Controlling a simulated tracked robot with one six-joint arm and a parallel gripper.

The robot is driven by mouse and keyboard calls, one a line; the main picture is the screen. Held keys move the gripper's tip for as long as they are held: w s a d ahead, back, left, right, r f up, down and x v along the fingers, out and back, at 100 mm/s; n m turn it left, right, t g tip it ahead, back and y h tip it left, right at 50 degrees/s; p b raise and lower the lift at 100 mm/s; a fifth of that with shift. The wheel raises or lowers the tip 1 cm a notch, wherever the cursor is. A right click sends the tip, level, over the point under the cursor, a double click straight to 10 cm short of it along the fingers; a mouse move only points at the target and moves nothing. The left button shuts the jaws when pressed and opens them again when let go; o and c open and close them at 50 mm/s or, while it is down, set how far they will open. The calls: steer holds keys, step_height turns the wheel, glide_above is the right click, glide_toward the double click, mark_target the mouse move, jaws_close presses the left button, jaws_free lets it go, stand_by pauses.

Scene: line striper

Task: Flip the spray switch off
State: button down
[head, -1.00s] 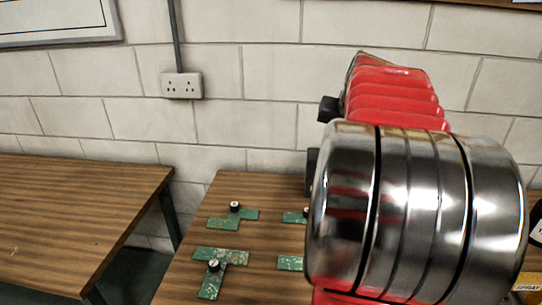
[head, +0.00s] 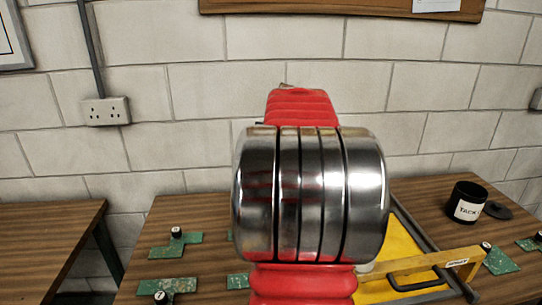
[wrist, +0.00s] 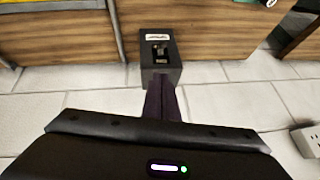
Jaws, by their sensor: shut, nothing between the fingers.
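In the wrist view, a black switch box (wrist: 173,60) stands on the wooden table near its wall side. Its face carries a white label and a small dark switch; I cannot read the label or tell which way the switch is set. My gripper (wrist: 160,82) is shut and empty, its dark fingers together in line with the box. The fingertips overlap the box's edge in the picture; I cannot tell whether they touch it. In the head view, my red and steel arm hides the gripper and the box.
Green plates with knobs (head: 176,246) lie left. The block wall with a socket (head: 106,111) is behind.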

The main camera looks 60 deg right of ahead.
step_height(320, 180, down, 8)
steer(key=w, duration=0.2)
steer(key=shift+d, duration=0.15)
